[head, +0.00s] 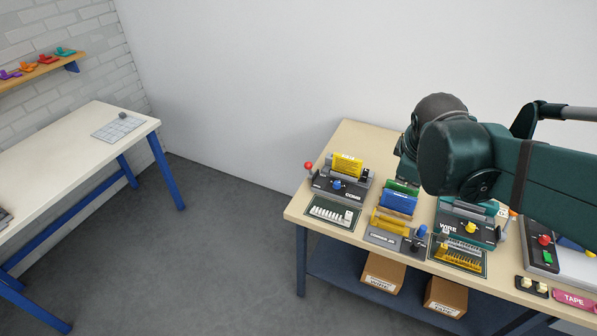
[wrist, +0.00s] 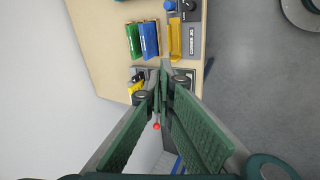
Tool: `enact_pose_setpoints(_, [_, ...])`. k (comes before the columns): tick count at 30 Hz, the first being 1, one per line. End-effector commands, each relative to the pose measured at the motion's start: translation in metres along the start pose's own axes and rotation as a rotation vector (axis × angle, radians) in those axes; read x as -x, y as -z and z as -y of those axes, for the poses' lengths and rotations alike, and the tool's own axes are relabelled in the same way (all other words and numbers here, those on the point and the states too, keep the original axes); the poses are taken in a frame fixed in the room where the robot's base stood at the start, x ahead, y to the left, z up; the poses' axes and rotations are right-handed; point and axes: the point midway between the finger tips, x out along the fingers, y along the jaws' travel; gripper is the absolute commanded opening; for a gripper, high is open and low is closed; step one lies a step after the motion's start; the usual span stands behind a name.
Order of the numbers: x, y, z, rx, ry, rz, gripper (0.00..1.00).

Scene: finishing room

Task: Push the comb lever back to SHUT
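The comb machine (head: 325,187), dark grey and marked COMB, stands at the left end of the bench. No lever position label is readable. In the wrist view the red ball (wrist: 156,126) shows between my finger links, and the machine is partly hidden behind them. My gripper (wrist: 161,80) has its two narrow pads together, with nothing visible between them. In the head view my arm hides it.
A white comb tray (head: 334,212) lies in front of the machine. Boxes sit on the lower shelf. The wall is behind the bench.

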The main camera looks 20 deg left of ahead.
Motion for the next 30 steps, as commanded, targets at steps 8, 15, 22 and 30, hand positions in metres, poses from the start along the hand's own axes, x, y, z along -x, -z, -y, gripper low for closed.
enact_pose_setpoints(8, [-0.019,0.051,-0.009,0.217,0.011,0.006,0.00])
enact_pose_setpoints(15, [-0.036,0.095,-0.011,0.404,0.019,0.012,0.00])
enact_pose_setpoints(22, [-0.053,0.139,-0.009,0.582,0.025,0.018,0.00])
enact_pose_setpoints(30, [-0.074,0.192,-0.001,0.789,0.030,0.024,0.00])
